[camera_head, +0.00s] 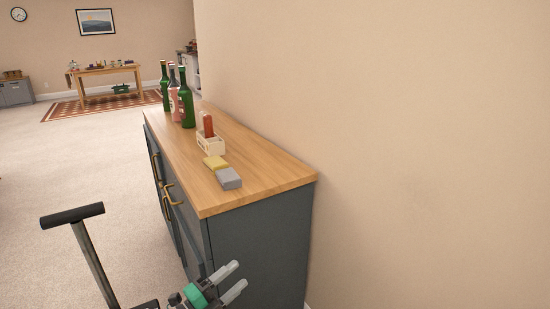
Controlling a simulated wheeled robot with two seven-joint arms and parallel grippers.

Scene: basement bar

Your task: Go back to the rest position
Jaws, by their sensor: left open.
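My left gripper (236,278) is low in the head view, in front of the dark cabinet's near end. Its two grey fingers are spread apart with nothing between them, and a green part shows at its base. It is below the level of the wooden cabinet top and apart from the things on it. Whether it touches the cabinet front cannot be told. My right gripper is not in view.
The cabinet (262,245) stands against the beige wall at right. On its top are a grey block (228,179), a yellow block (215,163), a small caddy (211,144) with a red bottle, and several bottles (186,103). Open carpet (80,160) lies left; a table (107,71) stands far back.

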